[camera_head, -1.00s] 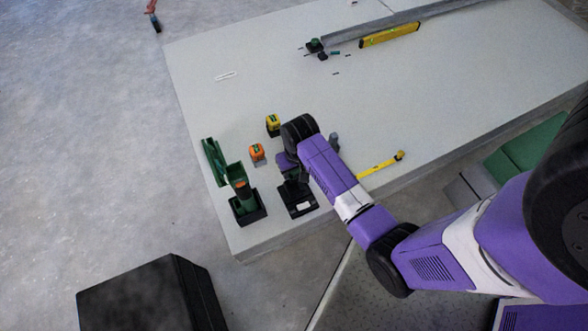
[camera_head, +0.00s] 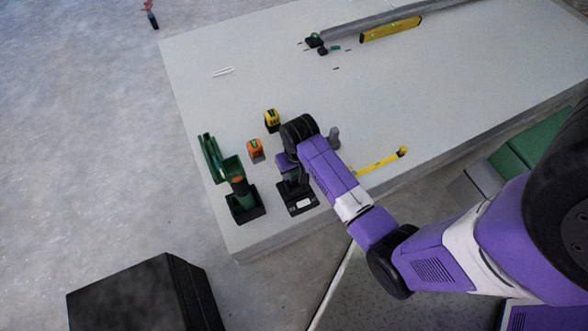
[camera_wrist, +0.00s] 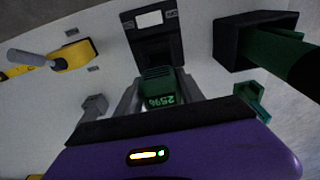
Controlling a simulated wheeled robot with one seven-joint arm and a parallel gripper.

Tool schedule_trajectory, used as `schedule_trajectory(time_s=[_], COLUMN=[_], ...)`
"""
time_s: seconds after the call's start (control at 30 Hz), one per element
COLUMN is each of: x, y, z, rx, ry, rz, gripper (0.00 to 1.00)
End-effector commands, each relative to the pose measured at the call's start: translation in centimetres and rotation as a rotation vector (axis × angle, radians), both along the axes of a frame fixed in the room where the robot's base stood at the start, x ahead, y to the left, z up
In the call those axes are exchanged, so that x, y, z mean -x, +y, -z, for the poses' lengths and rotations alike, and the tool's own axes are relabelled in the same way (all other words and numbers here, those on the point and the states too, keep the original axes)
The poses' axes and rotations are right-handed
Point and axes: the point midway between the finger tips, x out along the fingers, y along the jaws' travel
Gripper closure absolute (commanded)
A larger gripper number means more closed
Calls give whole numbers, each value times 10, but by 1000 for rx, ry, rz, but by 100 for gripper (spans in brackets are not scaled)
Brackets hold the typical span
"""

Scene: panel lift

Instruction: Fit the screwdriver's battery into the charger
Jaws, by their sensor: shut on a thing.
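The black charger (camera_wrist: 153,40), with a white label, lies just beyond the battery in the wrist view. The head view shows the charger (camera_head: 299,203) near the table's front left edge, with my gripper (camera_head: 289,178) over its back part. The battery's lower end is hidden, so I cannot tell whether it touches the charger. The green screwdriver (camera_head: 240,187) stands upright on a black base left of the charger.
A yellow-handled tool (camera_head: 382,161) lies to the right. A yellow level (camera_head: 390,30) lies at the back. The table's middle (camera_head: 300,90) is mostly clear.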

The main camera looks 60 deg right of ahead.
Motion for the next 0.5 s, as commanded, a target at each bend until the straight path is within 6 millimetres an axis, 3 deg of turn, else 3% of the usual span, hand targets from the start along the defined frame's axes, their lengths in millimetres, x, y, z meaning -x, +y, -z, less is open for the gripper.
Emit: schedule_trajectory(time_s=[0.5], x=[3], y=[3], z=[3], rx=[1], ry=[-1], rz=[0], gripper=[100])
